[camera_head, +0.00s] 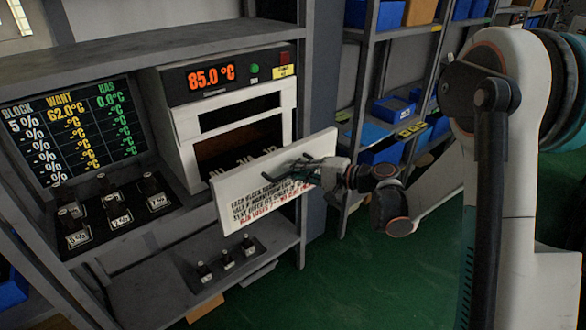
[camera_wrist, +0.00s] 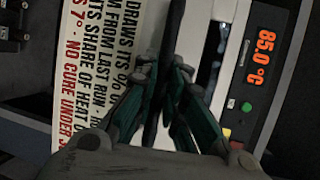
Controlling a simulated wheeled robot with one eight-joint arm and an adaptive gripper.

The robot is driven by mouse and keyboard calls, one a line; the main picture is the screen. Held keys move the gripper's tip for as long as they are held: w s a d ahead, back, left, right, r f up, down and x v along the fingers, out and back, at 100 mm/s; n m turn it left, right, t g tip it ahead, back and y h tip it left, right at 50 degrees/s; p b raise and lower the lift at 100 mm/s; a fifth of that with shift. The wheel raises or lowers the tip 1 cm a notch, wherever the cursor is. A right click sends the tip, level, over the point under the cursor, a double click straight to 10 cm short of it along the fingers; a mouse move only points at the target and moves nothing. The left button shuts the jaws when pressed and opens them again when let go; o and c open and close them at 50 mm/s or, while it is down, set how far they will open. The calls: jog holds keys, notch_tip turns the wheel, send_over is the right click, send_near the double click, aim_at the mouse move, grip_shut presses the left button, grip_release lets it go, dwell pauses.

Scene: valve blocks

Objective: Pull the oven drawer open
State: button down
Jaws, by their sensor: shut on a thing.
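The white oven (camera_head: 183,124) stands on the shelf at the left, its display reading 85.0 °C; the display also shows in the wrist view (camera_wrist: 265,57). Its drawer has a white front panel (camera_head: 235,208) with printed text, also in the wrist view (camera_wrist: 100,75). The panel stands well out from the oven body, and dark items show in the gap behind it. My gripper (camera_head: 303,171) is at the panel's upper part. In the wrist view its fingers (camera_wrist: 177,80) are closed together on a dark bar, seemingly the drawer handle (camera_wrist: 175,18); the grip itself is partly hidden.
A display board (camera_head: 75,130) lists block percentages and wanted temperatures. Several dark labelled blocks (camera_head: 115,207) sit below it, and more stand on a lower tray (camera_head: 240,262). Shelves with blue bins (camera_head: 392,108) stand behind. Green floor (camera_head: 345,270) is open at front right.

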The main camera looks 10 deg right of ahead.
jog(key=c, duration=1.7)
grip_release()
jog(key=shift+o, duration=0.2)
jog(key=shift+d, duration=0.1)
jog(key=v, duration=1.1)
jog(key=shift+s+d, duration=0.2)
jog(key=shift+d, duration=0.15)
jog(key=shift+r, duration=0.1)
